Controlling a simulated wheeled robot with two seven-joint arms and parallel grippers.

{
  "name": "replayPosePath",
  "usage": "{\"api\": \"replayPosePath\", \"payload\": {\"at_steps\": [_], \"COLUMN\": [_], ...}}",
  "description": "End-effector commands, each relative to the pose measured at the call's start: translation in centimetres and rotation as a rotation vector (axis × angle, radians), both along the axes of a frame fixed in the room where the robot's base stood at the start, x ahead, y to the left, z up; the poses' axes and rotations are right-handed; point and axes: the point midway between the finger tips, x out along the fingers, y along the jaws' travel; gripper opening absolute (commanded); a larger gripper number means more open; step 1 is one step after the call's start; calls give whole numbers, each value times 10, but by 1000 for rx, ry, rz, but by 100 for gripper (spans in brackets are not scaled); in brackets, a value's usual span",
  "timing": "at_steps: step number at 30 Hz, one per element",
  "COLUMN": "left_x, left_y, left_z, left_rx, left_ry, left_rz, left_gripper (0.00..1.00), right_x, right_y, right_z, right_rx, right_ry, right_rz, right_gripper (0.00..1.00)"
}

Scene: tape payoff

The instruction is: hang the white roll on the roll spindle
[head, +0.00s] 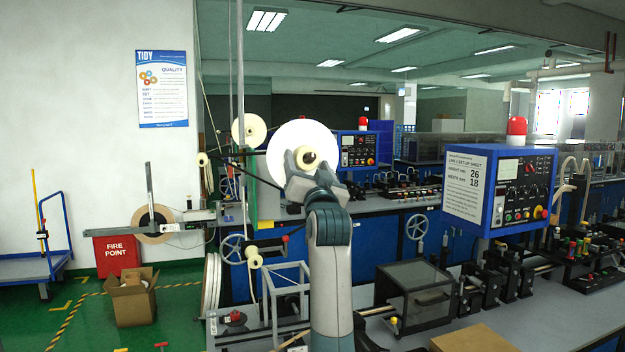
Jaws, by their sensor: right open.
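The white roll (283,141) is a large flat disc in the middle of the head view, standing upright with its face toward me. At its centre is a dark ring with a pale middle (309,158). It appears to be a hub or the end of the roll spindle; I cannot tell which. My right gripper (311,168) is in front of the roll's lower part, its open fingers either side of the hub. I cannot tell whether the fingers touch it. The gripper hides the roll's lower right part. My left gripper is not in view.
A smaller cream roll (249,130) is behind on the left. A brown roll (149,220) is on a grey arm further left. A blue control box (497,190) with a red lamp stands to the right. A dark clear-topped box (417,290) is on the bench, right of my arm.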

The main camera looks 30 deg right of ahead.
Motion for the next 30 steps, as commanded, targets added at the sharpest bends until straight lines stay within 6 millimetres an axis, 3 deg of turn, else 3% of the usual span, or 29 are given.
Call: {"api": "replayPosePath", "payload": {"at_steps": [8,24,30], "left_x": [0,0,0], "left_y": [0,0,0], "left_z": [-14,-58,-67], "left_rx": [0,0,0], "left_ry": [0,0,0], "left_rz": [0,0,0], "left_gripper": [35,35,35], "right_x": [-21,-112,-138], "right_y": [8,43,53], "right_z": [-12,-49,-59], "right_rx": [-1,-1,-1], "right_ry": [-2,-4,-3], "right_rz": [0,1,0], "right_gripper": [68,68,68]}}
